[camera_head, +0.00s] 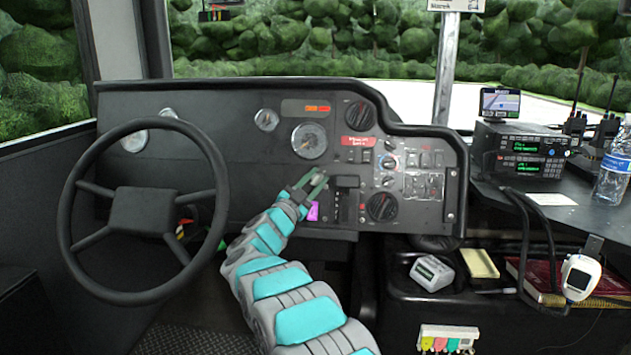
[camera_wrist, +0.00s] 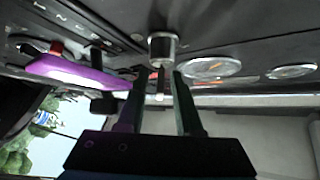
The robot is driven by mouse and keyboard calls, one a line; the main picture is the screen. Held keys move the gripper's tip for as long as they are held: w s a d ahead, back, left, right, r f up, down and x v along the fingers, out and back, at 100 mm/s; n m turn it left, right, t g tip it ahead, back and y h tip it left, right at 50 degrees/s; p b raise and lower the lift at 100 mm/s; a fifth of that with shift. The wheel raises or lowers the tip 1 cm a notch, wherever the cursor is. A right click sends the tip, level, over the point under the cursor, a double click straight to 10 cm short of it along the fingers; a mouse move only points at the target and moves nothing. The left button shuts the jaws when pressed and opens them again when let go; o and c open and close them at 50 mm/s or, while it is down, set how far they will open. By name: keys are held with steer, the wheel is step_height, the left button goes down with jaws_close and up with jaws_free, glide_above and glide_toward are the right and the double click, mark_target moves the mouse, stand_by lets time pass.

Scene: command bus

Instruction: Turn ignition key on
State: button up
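The ignition, a round silver cylinder (camera_wrist: 162,46), sticks out from the dark dashboard in the wrist view. A narrow part (camera_wrist: 160,82) shows just below it; I cannot tell whether this is the key. My gripper (camera_wrist: 157,80) has its two dark green fingers apart, one on each side of that narrow part, with visible gaps and no clear contact. In the head view my gripper (camera_head: 310,182) is at the dashboard right of the steering wheel, and its fingers partly hide the ignition.
A purple piece (camera_wrist: 85,76) is close beside the left finger; purple also shows below my gripper in the head view (camera_head: 313,212). The steering wheel (camera_head: 141,290) stands left of my arm. A dark slotted panel (camera_head: 345,204) is right of my gripper.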

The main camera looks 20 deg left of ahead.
stand_by(0.3)
steer(key=shift+b+v, duration=0.45)
steer(key=shift+v, duration=3.45)
